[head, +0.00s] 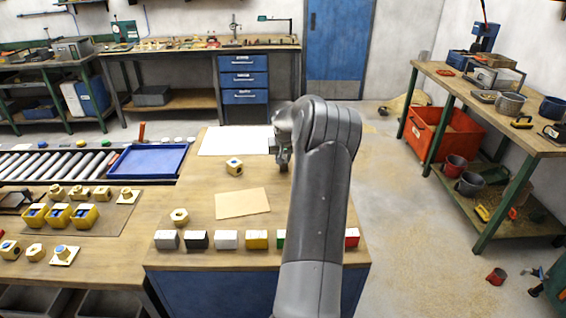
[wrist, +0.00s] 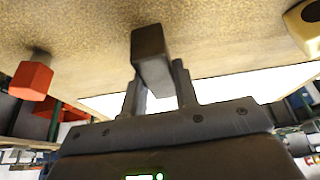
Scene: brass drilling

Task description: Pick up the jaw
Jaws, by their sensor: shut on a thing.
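The jaw (wrist: 151,58) is a dark grey rectangular block in the wrist view. My gripper (wrist: 160,85) is shut on it, with one finger on each side of its near end. The far end of the jaw sticks out past the fingertips towards the wooden table top. I cannot tell whether the jaw touches the table. In the head view my gripper (head: 283,158) is over the table beside the white sheet, partly hidden by my arm. The jaw is too small and dark to make out there.
A white sheet (head: 228,141), a brass-coloured part (head: 234,166) and a tan board (head: 242,203) lie on the table. A row of coloured blocks, one red (head: 352,238), lines the front edge. A blue tray (head: 148,161) is at left. Bare wood surrounds the tan board.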

